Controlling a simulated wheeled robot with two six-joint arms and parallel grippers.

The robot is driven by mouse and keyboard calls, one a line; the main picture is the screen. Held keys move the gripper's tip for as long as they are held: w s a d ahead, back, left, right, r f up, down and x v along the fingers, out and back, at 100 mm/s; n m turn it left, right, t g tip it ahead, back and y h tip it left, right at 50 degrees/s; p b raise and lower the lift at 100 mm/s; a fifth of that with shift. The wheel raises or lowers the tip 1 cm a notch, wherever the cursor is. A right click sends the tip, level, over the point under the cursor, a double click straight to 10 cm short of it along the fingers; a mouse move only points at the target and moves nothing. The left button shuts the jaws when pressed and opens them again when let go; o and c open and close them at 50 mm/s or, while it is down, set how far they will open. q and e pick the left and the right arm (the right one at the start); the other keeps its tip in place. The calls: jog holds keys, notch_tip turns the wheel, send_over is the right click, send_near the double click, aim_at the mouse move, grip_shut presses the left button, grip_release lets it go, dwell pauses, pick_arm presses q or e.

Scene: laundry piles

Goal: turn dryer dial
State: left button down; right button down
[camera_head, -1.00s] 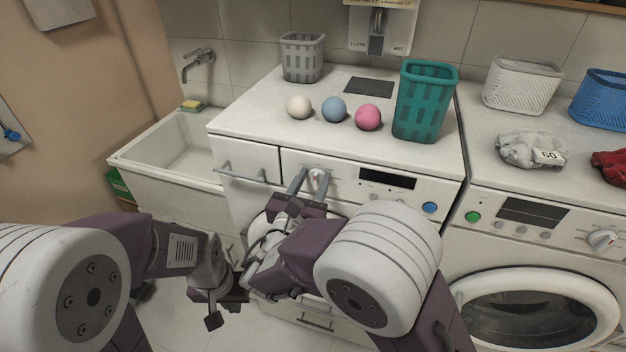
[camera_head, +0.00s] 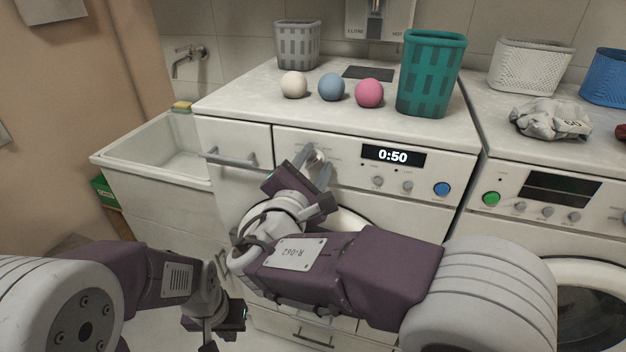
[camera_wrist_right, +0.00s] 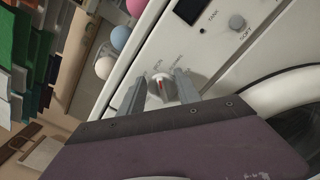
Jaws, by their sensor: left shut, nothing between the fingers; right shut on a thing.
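The dryer dial (camera_head: 317,157) is a light round knob with a grey pointer bar on the white front panel of the dryer (camera_head: 290,142). In the right wrist view, the dial (camera_wrist_right: 162,87) shows a red mark and sits between my two grey fingers. My right gripper (camera_head: 315,165) is shut on the dial, rolled to a slant; its fingers partly hide the dial in the head view. The dryer's display (camera_head: 393,156) reads 0:50. My left gripper (camera_head: 213,333) is shut and empty, low at the left, away from the panel.
White, blue and pink balls, a grey basket (camera_head: 297,45) and a teal basket (camera_head: 431,75) stand on the dryer top. A blue button (camera_head: 442,189) is right of the smaller knobs. A sink (camera_head: 150,145) is left; a second machine (camera_head: 545,196) is right.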

jog(key=m+b, duration=0.2)
jog(key=f+m+b, duration=0.1)
jog(key=m+b, duration=0.1)
jog(key=b, duration=0.1)
jog(key=m+b, duration=0.1)
jog(key=b, duration=0.2)
jog(key=shift+s+d+f+m, duration=0.15)
jog(key=shift+d+m, duration=0.1)
jog(key=shift+m, duration=0.15)
jog(key=shift+m+b, duration=0.9)
jog(key=shift+b, duration=0.45)
jog(key=c, duration=0.9)
grip_release()
jog(key=p+v, duration=0.1)
jog(key=v, duration=0.8)
